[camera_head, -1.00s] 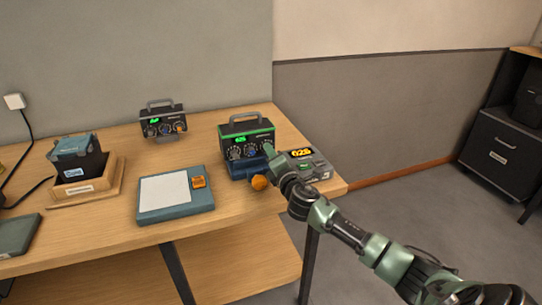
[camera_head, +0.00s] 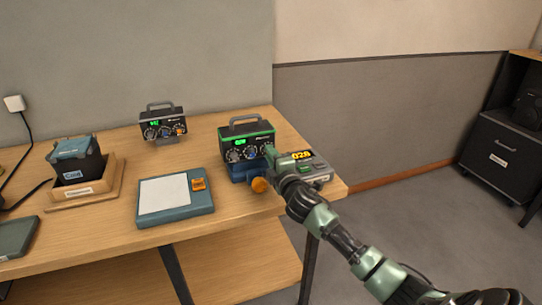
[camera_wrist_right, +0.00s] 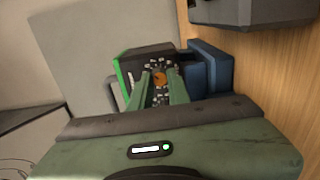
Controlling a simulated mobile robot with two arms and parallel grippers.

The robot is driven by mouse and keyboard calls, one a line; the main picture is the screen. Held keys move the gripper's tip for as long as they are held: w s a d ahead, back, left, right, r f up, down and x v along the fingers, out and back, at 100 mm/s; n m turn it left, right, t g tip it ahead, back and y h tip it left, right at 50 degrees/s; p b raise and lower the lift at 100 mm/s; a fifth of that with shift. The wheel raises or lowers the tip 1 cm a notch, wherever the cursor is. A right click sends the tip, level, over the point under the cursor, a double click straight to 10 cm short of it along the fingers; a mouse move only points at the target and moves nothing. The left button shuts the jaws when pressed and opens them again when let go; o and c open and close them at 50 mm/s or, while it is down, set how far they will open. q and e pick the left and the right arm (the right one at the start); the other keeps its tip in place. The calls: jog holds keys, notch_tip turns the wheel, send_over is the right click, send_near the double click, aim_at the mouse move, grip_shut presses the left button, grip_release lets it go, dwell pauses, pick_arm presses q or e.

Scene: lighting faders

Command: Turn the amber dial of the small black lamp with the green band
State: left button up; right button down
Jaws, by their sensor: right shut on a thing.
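The small black lamp with the green band (camera_head: 246,128) stands upright on the right part of the table, on a blue base (camera_head: 240,175). Its front has a lit green display and a row of dials. My right gripper (camera_head: 269,153) reaches its right-hand dial, which the fingers hide in the head view. In the right wrist view the amber dial (camera_wrist_right: 160,78) shows between the two fingertips, and the gripper is shut on it. The green band (camera_wrist_right: 125,78) also shows there. My left gripper is not in view.
An orange knob (camera_head: 260,185) sits in front of the blue base. A grey device with an amber display (camera_head: 301,156) is close to the right. Another black lamp (camera_head: 163,122) stands behind left, a teal clipboard-like panel (camera_head: 175,215) in front left.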

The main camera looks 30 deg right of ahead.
jog(key=c, duration=1.3)
grip_release()
jog(key=shift+c, duration=0.2)
jog(key=v, duration=0.7)
jog(key=shift+s, duration=0.4)
jog(key=shift+a+f, duration=0.1)
